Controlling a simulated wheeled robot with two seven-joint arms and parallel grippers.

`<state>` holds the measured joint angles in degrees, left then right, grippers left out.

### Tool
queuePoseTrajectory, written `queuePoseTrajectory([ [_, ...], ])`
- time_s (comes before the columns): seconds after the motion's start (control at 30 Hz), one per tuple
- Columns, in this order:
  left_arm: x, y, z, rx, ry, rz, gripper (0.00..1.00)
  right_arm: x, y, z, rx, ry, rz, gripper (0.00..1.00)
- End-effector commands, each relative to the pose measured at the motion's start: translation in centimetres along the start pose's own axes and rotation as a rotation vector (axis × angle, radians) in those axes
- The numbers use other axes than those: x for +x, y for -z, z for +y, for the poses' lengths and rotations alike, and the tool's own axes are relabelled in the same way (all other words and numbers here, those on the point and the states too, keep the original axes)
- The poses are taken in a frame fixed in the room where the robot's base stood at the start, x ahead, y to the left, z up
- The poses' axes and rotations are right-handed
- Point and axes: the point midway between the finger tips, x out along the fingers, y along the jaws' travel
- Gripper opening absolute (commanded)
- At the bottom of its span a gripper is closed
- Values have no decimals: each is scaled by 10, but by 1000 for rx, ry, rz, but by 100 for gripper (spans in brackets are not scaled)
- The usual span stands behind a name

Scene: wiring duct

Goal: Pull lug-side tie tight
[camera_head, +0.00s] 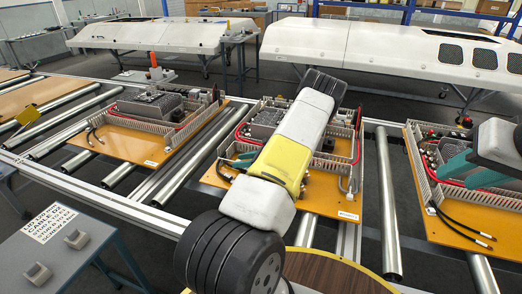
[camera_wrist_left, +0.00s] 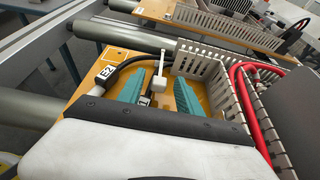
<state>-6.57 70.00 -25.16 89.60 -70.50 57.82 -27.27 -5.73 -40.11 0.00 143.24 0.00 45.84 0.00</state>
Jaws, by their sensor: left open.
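My left gripper (camera_head: 238,160) reaches over the middle board from the front. In the left wrist view its two teal fingers (camera_wrist_left: 158,92) are apart. A white cable tie (camera_wrist_left: 157,72) stands up between them, with its head low near the black cable (camera_wrist_left: 137,62) labelled E2. I cannot tell whether either finger touches the tie. The tie is hidden or too small to make out in the head view. My right gripper (camera_head: 472,172) is over the right board, its teal fingers apparently apart with nothing visible between them.
The middle orange board (camera_head: 320,203) carries slotted grey wiring duct (camera_wrist_left: 200,65) and red cables (camera_wrist_left: 243,105) close to my left fingers. Similar boards (camera_head: 130,142) lie left and right on the roller conveyor (camera_head: 386,200). A grey sign table (camera_head: 60,250) stands front left.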

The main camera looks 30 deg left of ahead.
Motion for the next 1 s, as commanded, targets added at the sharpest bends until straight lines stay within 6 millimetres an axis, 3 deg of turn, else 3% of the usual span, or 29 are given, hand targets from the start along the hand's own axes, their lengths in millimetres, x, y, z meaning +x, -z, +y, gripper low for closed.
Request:
queuePoseTrajectory([
  [0.5,-73,1,-1,0,2,2,42,0,0,0,0,0,0,36],
  [1.0,-77,1,0,1,1,1,42,0,0,0,0,0,0,36],
])
